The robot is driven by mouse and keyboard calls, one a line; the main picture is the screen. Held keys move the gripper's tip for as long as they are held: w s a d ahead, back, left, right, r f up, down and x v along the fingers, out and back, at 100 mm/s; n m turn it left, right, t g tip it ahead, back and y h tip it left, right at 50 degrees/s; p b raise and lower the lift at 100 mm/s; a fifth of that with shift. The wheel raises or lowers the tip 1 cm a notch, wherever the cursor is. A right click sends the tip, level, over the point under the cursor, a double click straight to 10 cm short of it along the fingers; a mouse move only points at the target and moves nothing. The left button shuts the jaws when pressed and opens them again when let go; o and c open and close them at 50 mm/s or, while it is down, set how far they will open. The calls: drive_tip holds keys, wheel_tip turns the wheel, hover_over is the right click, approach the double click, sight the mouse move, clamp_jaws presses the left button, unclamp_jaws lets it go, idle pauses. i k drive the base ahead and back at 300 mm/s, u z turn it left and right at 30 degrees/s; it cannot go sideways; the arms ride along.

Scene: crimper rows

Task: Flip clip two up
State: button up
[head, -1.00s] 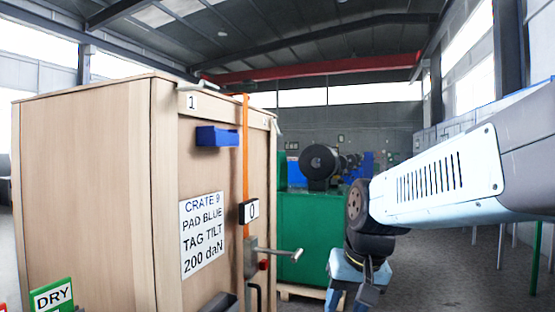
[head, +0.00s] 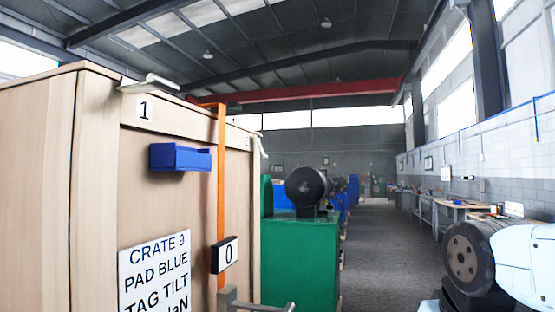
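A tall wooden crate (head: 98,160) fills the left of the head view. A pale metal clip (head: 150,82) sits on its top edge, above a plate marked 1 (head: 144,107). A second pale clip (head: 262,147) shows edge-on at the crate's far top corner. I see no number 2 beside it, and its position is too small to tell. My gripper is out of the picture; only part of my arm shows at lower right.
A blue pad (head: 180,157) juts from the face. A metal lever (head: 262,306) sticks out low. A green machine (head: 300,258) stands behind; the aisle (head: 385,245) on the right is clear.

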sight(262, 155)
drive_tip(key=u, duration=0.1)
drive_tip(key=i, duration=1)
drive_tip(key=u, duration=0.55)
